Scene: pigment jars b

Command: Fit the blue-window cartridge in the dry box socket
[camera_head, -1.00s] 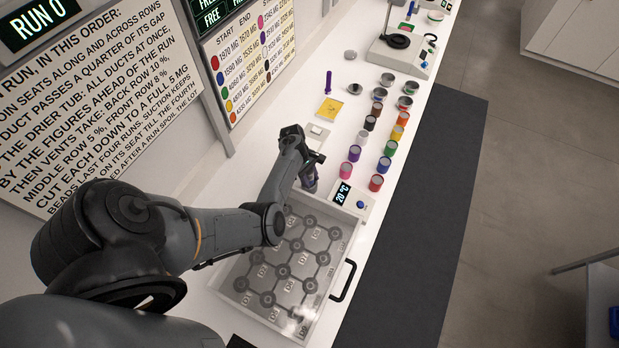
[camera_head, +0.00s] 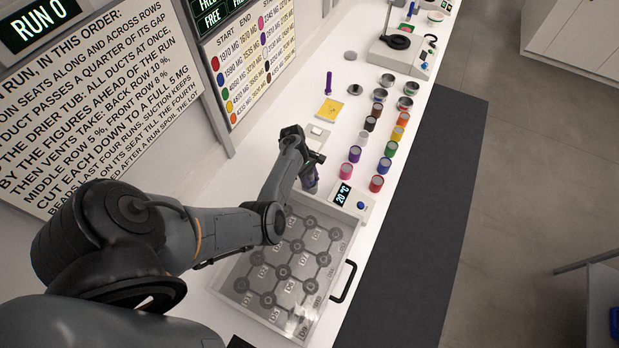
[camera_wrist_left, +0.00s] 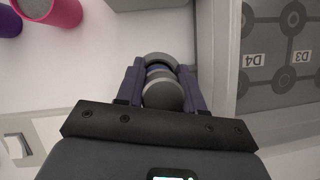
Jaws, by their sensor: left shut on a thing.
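My left gripper (camera_head: 309,184) is over the bench at the back edge of the clear box, by the 20 °C unit. In the left wrist view its two purple fingers (camera_wrist_left: 160,92) are shut on a round grey cartridge (camera_wrist_left: 163,96) with a blue band (camera_wrist_left: 158,71), the blue window. The box (camera_head: 326,208) holds a grid of linked round seats with labels; its wall (camera_wrist_left: 222,60) shows right of the fingers in the wrist view. I cannot make out the socket; the gripper may hide it. My right gripper is not in view.
The unit with the 20 °C display (camera_head: 352,198) stands close beside the gripper. Several coloured jars (camera_head: 376,184) stand in rows beyond it. A white switch plate (camera_head: 318,131) is behind the gripper.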

